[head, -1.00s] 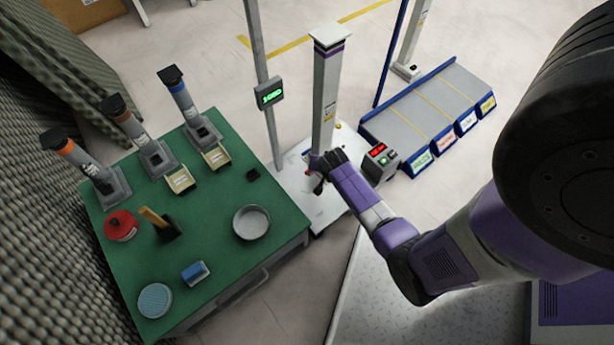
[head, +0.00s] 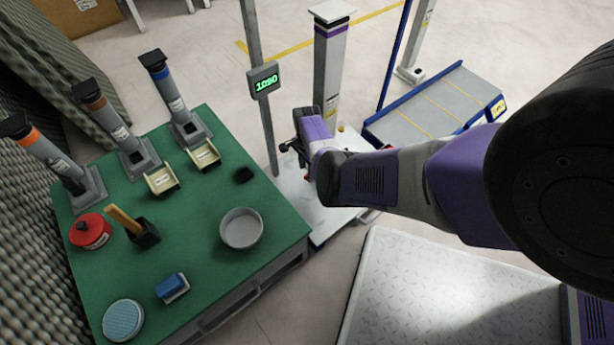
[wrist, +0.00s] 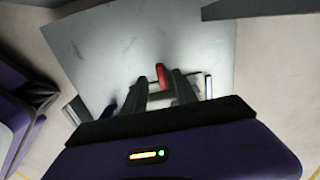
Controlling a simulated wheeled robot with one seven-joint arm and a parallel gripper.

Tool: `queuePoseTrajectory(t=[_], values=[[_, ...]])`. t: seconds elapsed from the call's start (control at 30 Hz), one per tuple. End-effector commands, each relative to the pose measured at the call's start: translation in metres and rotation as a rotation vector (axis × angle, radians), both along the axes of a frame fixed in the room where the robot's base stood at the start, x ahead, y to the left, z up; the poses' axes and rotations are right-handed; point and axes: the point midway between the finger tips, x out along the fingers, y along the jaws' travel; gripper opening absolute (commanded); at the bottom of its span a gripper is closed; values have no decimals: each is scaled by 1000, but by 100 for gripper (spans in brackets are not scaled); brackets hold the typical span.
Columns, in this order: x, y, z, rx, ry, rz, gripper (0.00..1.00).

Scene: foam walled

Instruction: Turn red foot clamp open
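A small red lever (wrist: 161,75), which looks like the red foot clamp, shows in the wrist view just beyond and between the fingertips. It lies over a pale base plate (wrist: 140,45). My gripper (wrist: 159,84) has its two dark fingers spread apart with nothing seen held between them. I cannot tell whether the fingers touch the lever. In the head view my gripper (head: 290,146) is in front of the foot of the white column (head: 329,65) with the purple band, above the white base plate (head: 318,222). My arm hides most of the clamp area there.
A green table (head: 190,250) at left holds tubes, trays, a red canister (head: 90,231) and a round grey dish (head: 241,229). A thin post with a green display (head: 265,80) stands close behind my gripper. A blue-edged conveyor (head: 435,105) is at the right.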

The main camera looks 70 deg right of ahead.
Motion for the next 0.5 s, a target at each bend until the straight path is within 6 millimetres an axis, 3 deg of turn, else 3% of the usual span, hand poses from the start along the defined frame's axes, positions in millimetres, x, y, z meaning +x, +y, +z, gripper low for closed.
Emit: queuePoseTrajectory(t=[0.03,0.2,0.5], values=[[0,0,-13,1,0,0,35],[0,-1,-31,-1,-1,1,35],[0,0,-39,-2,0,2,35]])
